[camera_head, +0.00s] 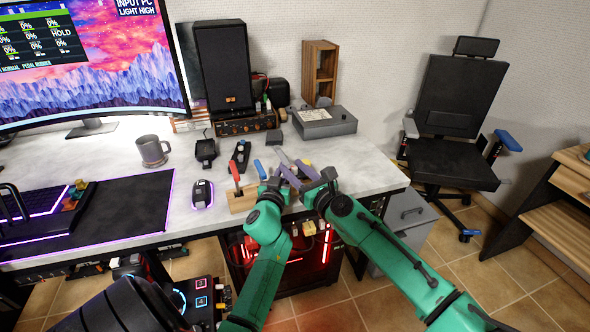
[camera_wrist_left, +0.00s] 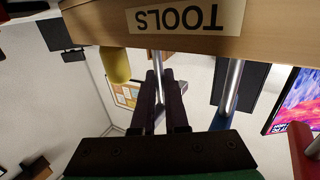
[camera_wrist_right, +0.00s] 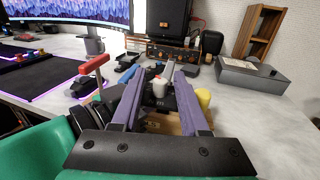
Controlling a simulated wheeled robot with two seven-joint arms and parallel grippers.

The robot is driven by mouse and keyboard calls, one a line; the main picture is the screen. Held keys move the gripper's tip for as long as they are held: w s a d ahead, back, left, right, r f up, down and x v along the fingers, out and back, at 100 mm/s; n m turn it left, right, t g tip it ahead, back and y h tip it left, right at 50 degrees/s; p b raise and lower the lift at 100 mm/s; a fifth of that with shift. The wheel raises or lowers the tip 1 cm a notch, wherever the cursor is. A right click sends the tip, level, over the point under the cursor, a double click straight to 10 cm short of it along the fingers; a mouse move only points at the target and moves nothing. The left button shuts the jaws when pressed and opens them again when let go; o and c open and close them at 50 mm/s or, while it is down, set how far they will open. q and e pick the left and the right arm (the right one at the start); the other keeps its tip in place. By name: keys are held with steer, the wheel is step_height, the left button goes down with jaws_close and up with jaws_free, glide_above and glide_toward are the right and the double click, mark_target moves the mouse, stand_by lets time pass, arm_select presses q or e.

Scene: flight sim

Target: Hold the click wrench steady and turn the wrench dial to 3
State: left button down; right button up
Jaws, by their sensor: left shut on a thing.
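The wooden tool block (camera_head: 240,199), marked TOOLS in the left wrist view (camera_wrist_left: 150,45), stands near the desk's front edge. In the left wrist view, my left gripper (camera_wrist_left: 160,80) is shut on a silver shaft (camera_wrist_left: 157,64), taken as the click wrench, just under the block. In the head view, my left gripper (camera_head: 272,184) is beside the block. My right gripper (camera_head: 289,170) is open; its purple fingers (camera_wrist_right: 160,80) are either side of a whitish knob-like end (camera_wrist_right: 160,88), apparently the wrench dial. Contact and dial numbers cannot be made out.
A red-handled tool (camera_wrist_right: 94,66) and a yellow handle (camera_wrist_right: 203,98) are close beside the right fingers. A grey box (camera_head: 325,122), a speaker (camera_head: 223,68) and a mug (camera_head: 153,151) stand farther back. The desk's right part (camera_head: 365,172) is clear.

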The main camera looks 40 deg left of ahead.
jaws_close()
steer(key=shift+r, duration=0.1)
steer(key=shift+s+a+r+t, duration=0.1)
steer(key=shift+a+r+t, duration=0.05)
steer(key=shift+t, duration=0.25)
steer(key=shift+f+m+t+h, duration=0.2)
steer(key=shift+m+t+h, duration=0.8)
steer(key=shift+m+t, duration=0.6)
steer(key=shift+o, duration=1.5)
jaws_free()
steer(key=shift+d, duration=0.2)
